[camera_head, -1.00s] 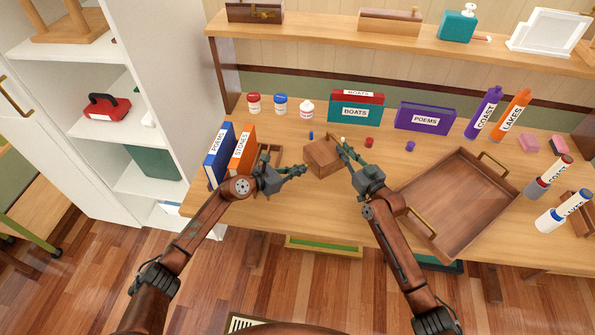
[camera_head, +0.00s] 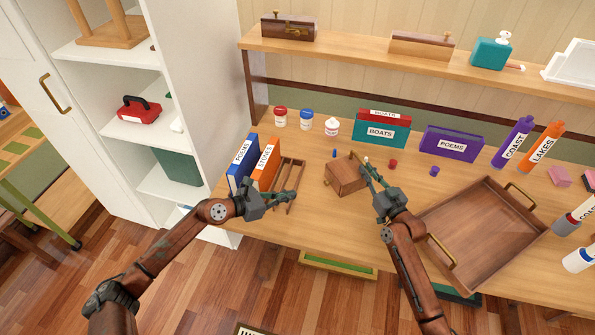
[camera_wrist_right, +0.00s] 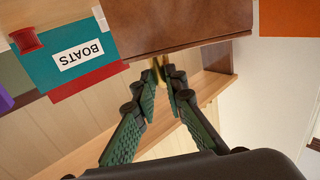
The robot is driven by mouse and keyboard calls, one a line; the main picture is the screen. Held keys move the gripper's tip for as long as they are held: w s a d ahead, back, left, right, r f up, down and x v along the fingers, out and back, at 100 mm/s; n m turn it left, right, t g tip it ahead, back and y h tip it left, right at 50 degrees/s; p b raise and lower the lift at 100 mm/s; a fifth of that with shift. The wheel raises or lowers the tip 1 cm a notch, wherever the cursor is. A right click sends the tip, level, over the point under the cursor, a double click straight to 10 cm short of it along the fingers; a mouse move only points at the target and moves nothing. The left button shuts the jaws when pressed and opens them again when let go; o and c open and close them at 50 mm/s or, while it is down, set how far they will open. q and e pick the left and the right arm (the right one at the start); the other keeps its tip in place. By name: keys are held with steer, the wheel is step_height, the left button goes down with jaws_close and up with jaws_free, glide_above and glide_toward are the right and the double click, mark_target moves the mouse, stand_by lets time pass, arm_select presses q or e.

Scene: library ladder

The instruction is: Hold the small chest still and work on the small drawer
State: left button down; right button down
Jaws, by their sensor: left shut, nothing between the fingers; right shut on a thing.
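The small chest (camera_head: 345,175) is a brown wooden box on the table. In the right wrist view, its brown wooden face (camera_wrist_right: 185,25) fills the top middle. My right gripper (camera_head: 368,170) is at the chest's right side. In the right wrist view, its fingers (camera_wrist_right: 162,80) are shut on a small brass-coloured part, likely a knob, at the chest's edge. The drawer itself cannot be made out clearly. My left gripper (camera_head: 291,196) is shut and empty, left of the chest and apart from it, over a small wooden rack (camera_head: 293,167).
A large wooden tray (camera_head: 480,235) with brass handles lies to the right. Blue and orange books (camera_head: 265,165) stand at the left. Boxes (camera_head: 381,131), jars (camera_head: 306,119) and small caps (camera_head: 393,164) stand behind. The table front between my grippers is clear.

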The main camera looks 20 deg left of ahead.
steer(key=c, duration=1.9)
jaws_free()
